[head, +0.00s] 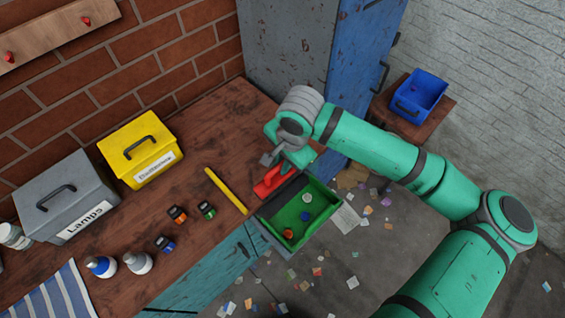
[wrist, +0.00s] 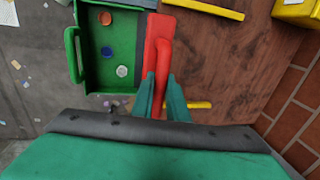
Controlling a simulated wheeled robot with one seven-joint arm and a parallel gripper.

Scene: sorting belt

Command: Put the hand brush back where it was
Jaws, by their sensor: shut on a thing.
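The red hand brush (head: 268,184) is at the bench's right end, beside the green tray (head: 327,193). In the wrist view the brush (wrist: 156,30) lies along the tray's right side, over the wooden bench top's edge. My gripper (wrist: 160,92) is shut on the brush's red handle, one green finger on each side. In the head view my gripper (head: 282,164) is above the brush and partly hides it. I cannot tell whether the brush touches the bench. Its underside is hidden.
The green tray holds several small round pieces. A yellow bar (head: 226,191) lies left of the brush. A blue cabinet (head: 362,70) rises behind; scraps litter the floor.

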